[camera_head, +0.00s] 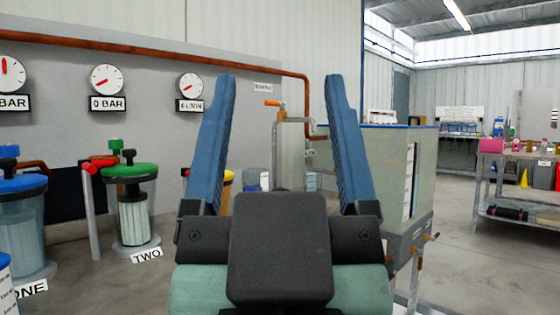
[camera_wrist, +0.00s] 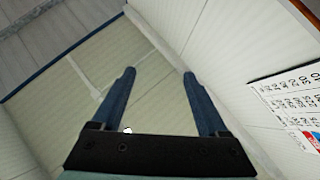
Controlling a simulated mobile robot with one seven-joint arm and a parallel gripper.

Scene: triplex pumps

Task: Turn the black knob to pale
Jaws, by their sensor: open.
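My gripper (camera_head: 283,82) points up in the middle of the head view, its two blue fingers wide apart with nothing between them. It also shows open and empty in the wrist view (camera_wrist: 158,74). The blue-topped filter vessel (camera_head: 22,215) labelled ONE and the green-lidded vessel (camera_head: 133,195) labelled TWO stand at the left, apart from my gripper. A yellow-topped vessel (camera_head: 229,180) is mostly hidden behind my left-hand finger.
A tall greenish tank (camera_head: 422,180) with orange-handled taps stands just right of my gripper. Dial gauges (camera_head: 106,79) hang on the back wall under a brown pipe (camera_head: 150,45). A workbench (camera_head: 520,195) is at the right. The wrist view shows pale walls and a calendar (camera_wrist: 290,100).

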